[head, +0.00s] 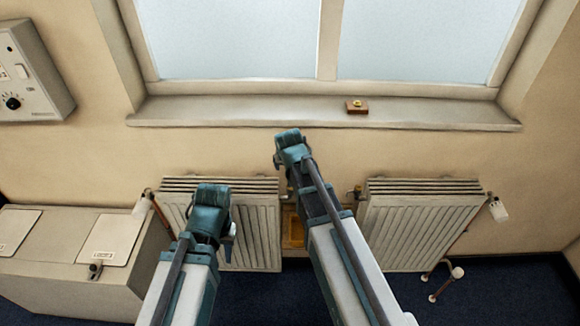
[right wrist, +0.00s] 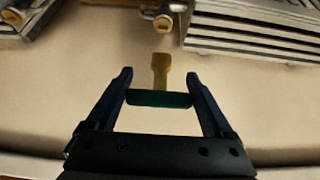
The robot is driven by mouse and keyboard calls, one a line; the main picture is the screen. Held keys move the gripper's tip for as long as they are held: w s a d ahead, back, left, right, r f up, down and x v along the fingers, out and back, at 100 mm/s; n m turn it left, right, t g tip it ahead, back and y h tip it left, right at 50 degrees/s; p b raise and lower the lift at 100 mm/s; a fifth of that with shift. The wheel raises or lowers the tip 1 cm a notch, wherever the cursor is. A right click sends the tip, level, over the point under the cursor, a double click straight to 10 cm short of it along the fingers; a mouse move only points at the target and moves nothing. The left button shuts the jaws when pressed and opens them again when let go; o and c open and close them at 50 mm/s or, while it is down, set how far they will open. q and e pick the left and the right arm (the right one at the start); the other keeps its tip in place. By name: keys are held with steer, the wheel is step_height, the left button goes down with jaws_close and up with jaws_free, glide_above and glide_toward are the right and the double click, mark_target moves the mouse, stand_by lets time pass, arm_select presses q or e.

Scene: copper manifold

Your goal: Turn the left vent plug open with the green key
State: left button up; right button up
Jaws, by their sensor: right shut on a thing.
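My right gripper (right wrist: 159,80) is shut on the green key (right wrist: 158,98), gripping its wide green handle. The key's brass shaft (right wrist: 160,68) points toward a brass vent plug (right wrist: 163,22) in the right wrist view, with a gap between them. That view looks upside down, so I take this plug to be the left one, beside the left radiator (head: 250,225). In the head view my right arm largely hides it. The right vent plug (head: 355,192) is beside the right radiator (head: 420,225). My left gripper (head: 212,195) is over the left radiator; its jaws are hidden.
A window sill (head: 220,110) runs above the radiators, with a small wooden block (head: 357,108) carrying a brass piece. A control box (head: 35,75) hangs at the left, above a low cabinet (head: 70,285). The wall between sill and radiators is bare.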

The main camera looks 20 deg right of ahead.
steer(key=shift+f+b, duration=1.6)
steer(key=shift+f, duration=0.25)
steer(key=shift+f+b, duration=1.1)
stand_by(0.5)
steer(key=shift+n+y, duration=0.5)
steer(key=shift+n, duration=0.6)
steer(key=shift+n+y, duration=0.7)
steer(key=shift+n, duration=0.4)
steer(key=shift+f, duration=0.1)
